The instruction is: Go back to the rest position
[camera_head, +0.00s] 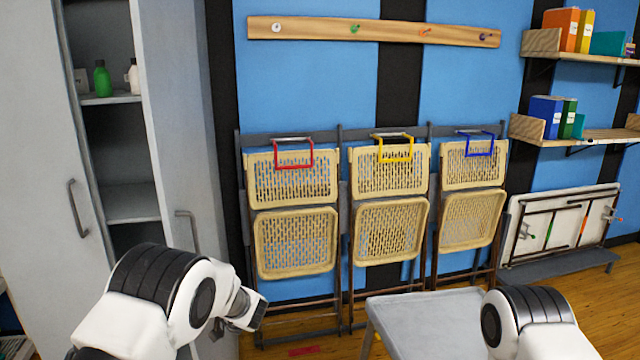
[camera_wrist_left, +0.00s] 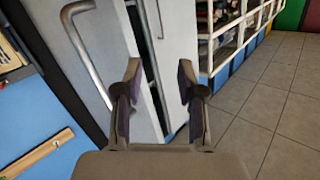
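My left arm comes in at the lower left of the head view, and its gripper (camera_head: 246,310) is in front of the grey cabinet, near the folded chairs. In the left wrist view the left gripper (camera_wrist_left: 158,80) has its two fingers apart with nothing between them. Behind the fingers are the cabinet doors and a bar handle (camera_wrist_left: 84,50). My right arm shows at the lower right of the head view, but its gripper is out of frame.
The grey cabinet (camera_head: 178,130) stands partly open at left, with a green bottle (camera_head: 102,78) inside. Several folded chairs (camera_head: 295,243) hang along the blue wall. A grey table (camera_head: 425,318) stands between my arms. Shelves (camera_head: 575,136) are at right.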

